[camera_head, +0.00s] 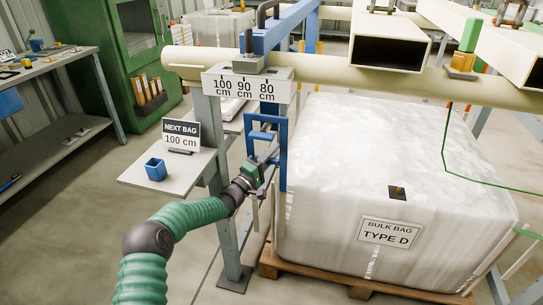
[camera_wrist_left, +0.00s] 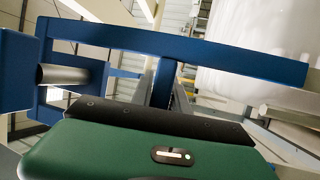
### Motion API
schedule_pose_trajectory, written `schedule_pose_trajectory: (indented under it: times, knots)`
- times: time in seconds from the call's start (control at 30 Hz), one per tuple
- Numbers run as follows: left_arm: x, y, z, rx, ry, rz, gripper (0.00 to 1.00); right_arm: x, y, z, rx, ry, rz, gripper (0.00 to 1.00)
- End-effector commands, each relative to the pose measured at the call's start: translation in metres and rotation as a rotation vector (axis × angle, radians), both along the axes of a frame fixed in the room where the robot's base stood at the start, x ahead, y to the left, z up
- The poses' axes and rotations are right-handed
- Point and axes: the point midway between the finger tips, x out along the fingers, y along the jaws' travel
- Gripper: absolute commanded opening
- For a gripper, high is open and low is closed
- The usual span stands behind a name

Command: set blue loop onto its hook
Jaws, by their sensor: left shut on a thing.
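The blue loop (camera_head: 283,160) shows as a narrow upright blue band beside the left corner of the white bulk bag (camera_head: 400,190). A blue frame-shaped piece (camera_head: 262,120) sits against it, below the scale plate. My left gripper (camera_head: 268,166) is shut on the blue loop, low on its left side. In the left wrist view, a long blue band (camera_wrist_left: 200,50) crosses above my green gripper body, with a blue frame and a grey peg (camera_wrist_left: 62,74) at left. I cannot tell which part is the hook, or whether loop and hook touch. My right gripper is not in view.
The bag stands on a wooden pallet (camera_head: 350,285). The left floor is clear.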

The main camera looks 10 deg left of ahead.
Motion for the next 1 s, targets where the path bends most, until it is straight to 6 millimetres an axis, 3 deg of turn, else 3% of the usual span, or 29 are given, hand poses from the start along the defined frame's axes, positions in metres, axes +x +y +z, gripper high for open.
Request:
schedule_pose_trajectory:
  times: [0.03,0.6,0.63,0.77,1.0]
  knots:
    - [0.0008,-0.0004,-0.0115,0.004,0.018,0.001,0.00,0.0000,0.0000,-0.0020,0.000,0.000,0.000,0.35]
    - [0.0026,-0.0021,-0.0173,0.006,0.026,-0.004,0.00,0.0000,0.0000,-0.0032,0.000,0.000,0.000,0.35]
    - [0.0026,-0.0021,-0.0174,0.006,0.026,-0.004,0.22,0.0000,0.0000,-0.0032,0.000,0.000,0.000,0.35]
    - [0.0028,-0.0024,-0.0159,0.007,0.024,-0.004,0.39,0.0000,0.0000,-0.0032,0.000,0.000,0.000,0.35]
    - [0.0028,-0.0019,-0.0124,0.005,0.018,-0.003,0.40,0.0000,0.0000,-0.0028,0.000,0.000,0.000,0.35]
